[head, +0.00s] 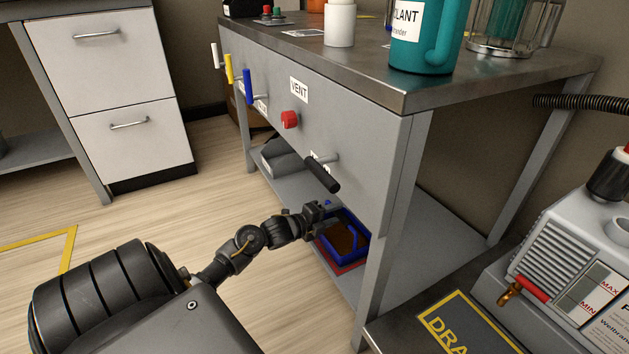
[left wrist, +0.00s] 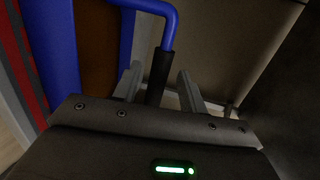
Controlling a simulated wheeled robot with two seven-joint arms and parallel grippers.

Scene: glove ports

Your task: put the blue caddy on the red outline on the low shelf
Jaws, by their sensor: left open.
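The blue caddy (head: 361,252) sits on the low shelf (head: 345,285) under the bench, its inside brown. Red of the outline (head: 350,268) shows along its near edge; the rest is hidden under or behind the caddy. The left wrist view shows the caddy's blue wall (left wrist: 55,50), with a red strip (left wrist: 22,75) beside it. My left gripper (head: 322,212) is at the caddy's handle end. Its two fingers (left wrist: 160,88) are open, with the handle's black grip (left wrist: 161,70) between them. I cannot tell whether a finger touches it. My right gripper is out of view.
The bench top (head: 385,85) and its front panel overhang the shelf. A black lever (head: 322,175) and a red knob (head: 289,120) stick out above my left arm. A bench leg (head: 385,230) stands right of the caddy. Grey items (head: 283,158) lie farther back on the shelf.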

